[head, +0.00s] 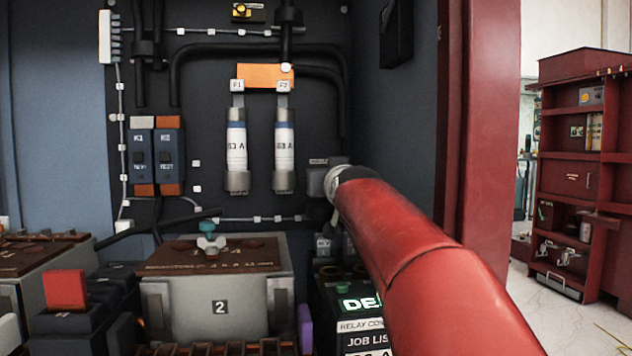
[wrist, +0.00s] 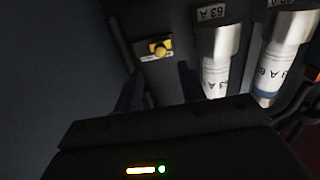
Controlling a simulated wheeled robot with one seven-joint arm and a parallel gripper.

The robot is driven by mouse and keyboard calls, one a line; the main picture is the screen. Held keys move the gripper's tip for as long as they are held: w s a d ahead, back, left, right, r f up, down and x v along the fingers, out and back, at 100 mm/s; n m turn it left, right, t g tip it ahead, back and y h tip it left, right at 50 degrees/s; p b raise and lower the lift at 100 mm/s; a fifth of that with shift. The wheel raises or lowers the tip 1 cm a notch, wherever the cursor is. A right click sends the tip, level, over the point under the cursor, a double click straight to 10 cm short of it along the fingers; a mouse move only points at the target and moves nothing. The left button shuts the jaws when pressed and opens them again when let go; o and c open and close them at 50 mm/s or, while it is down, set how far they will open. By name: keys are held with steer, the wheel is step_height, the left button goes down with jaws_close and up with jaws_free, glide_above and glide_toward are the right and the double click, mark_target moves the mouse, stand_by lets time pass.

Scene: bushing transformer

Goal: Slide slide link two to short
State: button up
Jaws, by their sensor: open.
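A yellow knob (wrist: 157,48) on a small metal plate shows in the wrist view, fixed to the dark panel. It appears to be a slide link, but its number cannot be read. My gripper (wrist: 158,82) is open, its two dark fingers apart below the knob in the picture. Nothing is between the fingers, and they appear short of the knob. A similar yellow knob (head: 240,10) sits at the top of the panel in the head view. My red arm reaches to the lower right of the fuses there, and hides part of the panel; the fingers cannot be made out.
Two white fuses (head: 236,150) (head: 284,150) stand close left of my arm's end. A box marked 2 (head: 219,308) with a wing nut (head: 210,245) stands below. Black cables (head: 215,48) cross the panel. A red post (head: 478,130) rises to the right.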

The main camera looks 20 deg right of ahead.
steer(key=p+x, duration=0.2)
steer(key=x, duration=0.4)
steer(key=shift+w, duration=0.3)
jaws_close()
